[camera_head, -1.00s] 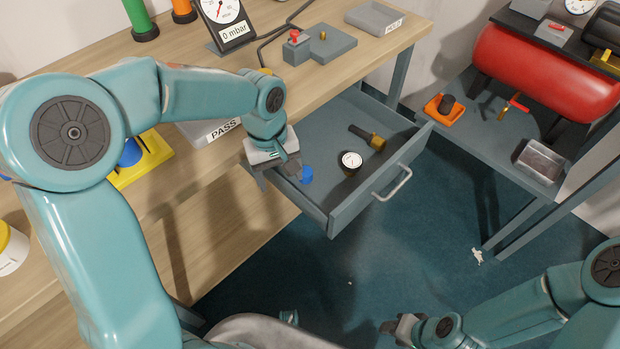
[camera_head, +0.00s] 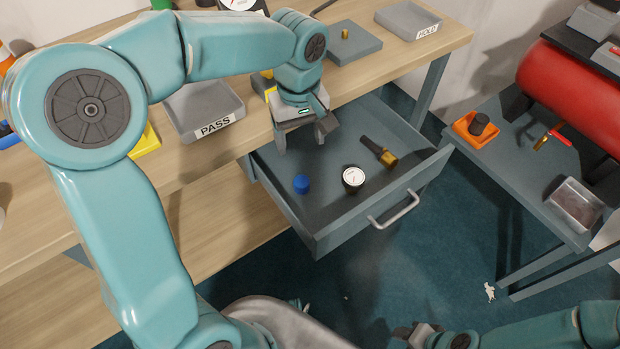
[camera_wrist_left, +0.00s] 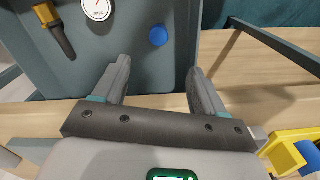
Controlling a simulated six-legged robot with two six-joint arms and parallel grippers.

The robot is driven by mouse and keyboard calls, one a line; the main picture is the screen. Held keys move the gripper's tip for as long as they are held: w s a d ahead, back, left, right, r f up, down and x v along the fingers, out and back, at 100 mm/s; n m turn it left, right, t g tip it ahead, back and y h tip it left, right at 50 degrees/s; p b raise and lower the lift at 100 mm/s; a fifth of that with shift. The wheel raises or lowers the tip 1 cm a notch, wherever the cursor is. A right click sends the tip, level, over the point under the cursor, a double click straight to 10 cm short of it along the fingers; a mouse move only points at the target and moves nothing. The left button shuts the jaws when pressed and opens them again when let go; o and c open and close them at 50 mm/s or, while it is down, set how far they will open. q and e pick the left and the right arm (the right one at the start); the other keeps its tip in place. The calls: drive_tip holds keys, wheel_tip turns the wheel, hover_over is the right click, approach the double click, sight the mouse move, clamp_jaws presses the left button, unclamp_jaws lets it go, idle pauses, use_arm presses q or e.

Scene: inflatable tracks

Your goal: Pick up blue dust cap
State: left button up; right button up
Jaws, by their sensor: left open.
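The blue dust cap (camera_head: 301,184) lies on the floor of the open grey drawer (camera_head: 330,215), near its left side. It also shows in the left wrist view (camera_wrist_left: 158,36), beyond the fingertips and between their lines. My left gripper (camera_head: 301,143) is open and empty above the back left part of the drawer, apart from the cap. Its two fingers also show in the left wrist view (camera_wrist_left: 158,68). My right gripper (camera_head: 415,335) is at the bottom edge, away from the drawer; its fingers are too small and cut off to read.
A round gauge (camera_head: 353,178) and a black-and-brass fitting (camera_head: 379,151) lie in the drawer right of the cap. The drawer walls and handle (camera_head: 396,210) rise around them. The PASS tray (camera_head: 203,108) and HOLD tray (camera_head: 408,20) stand on the wooden bench.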

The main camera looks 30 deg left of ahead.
use_arm(q)
drive_tip(key=b, duration=0.2)
hover_over(302, 182)
drive_tip(key=f, duration=1)
drive_tip(key=shift+s+d+f, duration=0.15)
drive_tip(key=shift+s+f, duration=0.1)
drive_tip(key=shift+s, duration=0.1)
drive_tip(key=f, duration=0.4)
drive_tip(key=f+b, duration=0.1)
drive_tip(key=f, duration=0.1)
drive_tip(key=shift+w, duration=0.3)
drive_tip(key=shift+r, duration=0.1)
drive_tip(key=c, duration=1.1)
